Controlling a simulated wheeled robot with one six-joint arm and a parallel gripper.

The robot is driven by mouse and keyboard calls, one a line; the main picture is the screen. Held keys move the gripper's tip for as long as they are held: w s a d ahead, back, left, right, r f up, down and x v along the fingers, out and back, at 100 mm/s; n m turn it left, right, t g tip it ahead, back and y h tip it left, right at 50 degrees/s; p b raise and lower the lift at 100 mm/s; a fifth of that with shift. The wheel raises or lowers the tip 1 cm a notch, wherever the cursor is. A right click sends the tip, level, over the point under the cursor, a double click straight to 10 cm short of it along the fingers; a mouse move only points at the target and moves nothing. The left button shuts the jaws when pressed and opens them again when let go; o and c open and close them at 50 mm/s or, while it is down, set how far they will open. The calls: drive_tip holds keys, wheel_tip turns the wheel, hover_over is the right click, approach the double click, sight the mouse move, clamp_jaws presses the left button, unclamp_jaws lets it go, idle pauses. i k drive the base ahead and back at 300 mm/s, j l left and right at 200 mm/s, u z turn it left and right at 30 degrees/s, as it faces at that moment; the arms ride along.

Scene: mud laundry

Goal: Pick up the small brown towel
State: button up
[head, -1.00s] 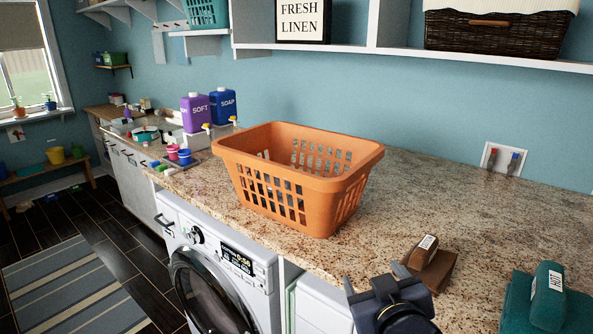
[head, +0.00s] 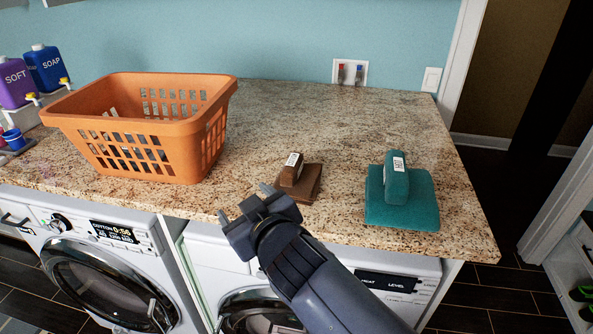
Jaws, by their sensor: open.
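The small brown towel (head: 312,184) lies folded on the granite counter, with a rolled brown part bearing a white label on top. It is right of the orange basket and left of a larger teal towel (head: 418,207), which also has a labelled roll on top. My gripper (head: 245,204) is open and empty, in front and to the left of the brown towel at the counter's front edge. In the picture its fingertips are apart from the towel; its exact height above the counter is hard to tell.
The orange laundry basket (head: 150,135) stands on the counter at left. Soap bottles (head: 46,69) and small cups are at the far left. The granite counter (head: 300,115) is clear behind the towels. Washing machines (head: 105,280) stand below the front edge.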

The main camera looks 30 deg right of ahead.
sight(300, 180)
drive_tip(key=l+z, duration=0.2)
drive_tip(key=z, duration=0.2)
drive_tip(key=l+z, duration=0.25)
drive_tip(key=z, duration=0.2)
drive_tip(key=l+z, duration=0.2)
drive_tip(key=z, duration=0.2)
drive_tip(key=i, duration=0.05)
